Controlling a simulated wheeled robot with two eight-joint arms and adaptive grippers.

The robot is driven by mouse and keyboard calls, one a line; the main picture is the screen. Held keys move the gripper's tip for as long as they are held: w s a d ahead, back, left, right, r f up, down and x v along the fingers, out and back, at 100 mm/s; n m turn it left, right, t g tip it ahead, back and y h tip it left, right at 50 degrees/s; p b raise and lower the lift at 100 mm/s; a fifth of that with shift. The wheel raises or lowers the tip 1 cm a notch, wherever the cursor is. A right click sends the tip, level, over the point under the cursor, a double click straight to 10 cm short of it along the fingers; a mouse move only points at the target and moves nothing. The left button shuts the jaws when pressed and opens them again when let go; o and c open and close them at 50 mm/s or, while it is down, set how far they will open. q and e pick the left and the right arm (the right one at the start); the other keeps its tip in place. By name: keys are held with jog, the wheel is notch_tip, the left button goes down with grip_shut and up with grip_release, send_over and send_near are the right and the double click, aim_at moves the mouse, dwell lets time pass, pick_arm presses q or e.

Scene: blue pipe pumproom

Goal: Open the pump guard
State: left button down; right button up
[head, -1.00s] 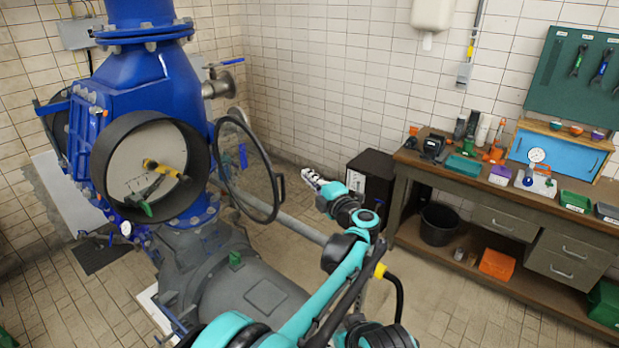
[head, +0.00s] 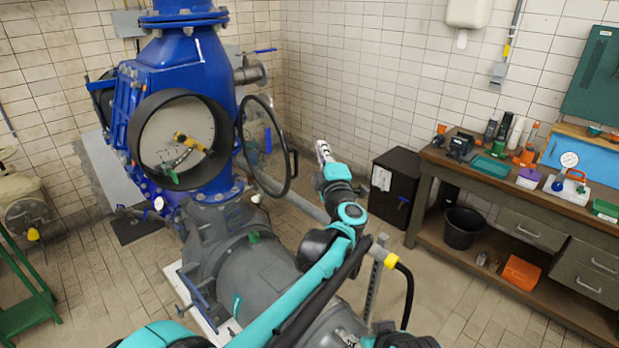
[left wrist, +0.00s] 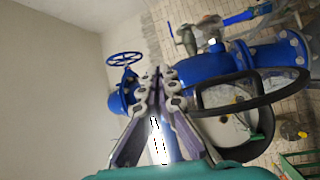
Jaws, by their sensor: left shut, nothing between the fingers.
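The pump guard (head: 241,146) is a round clear cover with a black rim. It stands swung out to the right of the round housing opening (head: 136,140), which is uncovered. Its small black handle (head: 294,162) is on the right rim. My left gripper (head: 321,144) is shut and empty, just right of the handle and apparently apart from it, pointing up in the head view. In the left wrist view its closed fingers (left wrist: 158,76) are in the middle, with the guard's black rim (left wrist: 268,122) to their right. My right gripper is not in view.
A yellow-handled tool (head: 190,142) shows inside the opening. A grey pipe casing (head: 240,275) lies below, under my left arm. A black cabinet (head: 399,187) and workbench (head: 450,170) stand at right. A green stand (head: 30,300) is at left. Tiled floor is clear before the bench.

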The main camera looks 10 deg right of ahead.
aim_at(297, 172)
pick_arm(q)
jog(key=s+a+r+m+h+b, duration=0.1)
jog(key=s+a+m+h+b, duration=0.1)
jog(key=s+a+m+h, duration=0.3)
jog(key=s+a+f+m+g+b, duration=0.35)
jog(key=s+a+f+m, duration=0.35)
jog(key=s+f, duration=0.4)
jog(key=s+a+f+m+g+b, duration=0.2)
jog(key=s+a+f+m+g, duration=0.25)
jog(key=s+a+f, duration=0.65)
jog(key=w+d+r+n+t+p, duration=0.45)
jog(key=w+d+r, duration=0.4)
jog(key=r, duration=0.25)
jog(key=w+d+r+n+t+p, duration=0.3)
jog(key=w+d+r+n+p, duration=0.3)
jog(key=w+r, duration=0.35)
jog(key=w+d+f+n+g+y+p, duration=0.2)
jog(key=d+f+n+y+p, duration=0.25)
jog(key=f+n+y, duration=0.4)
jog(key=w+a, duration=0.1)
jog(key=w, duration=0.2)
jog(key=w+r+n, duration=0.1)
jog(key=w, duration=0.2)
jog(key=w+a+n+y, duration=0.1)
jog(key=w, duration=0.2)
jog(key=shift+w+a+r+n, duration=0.15)
jog(key=shift+w+a+n, duration=0.1)
jog(key=shift+w+a, duration=0.05)
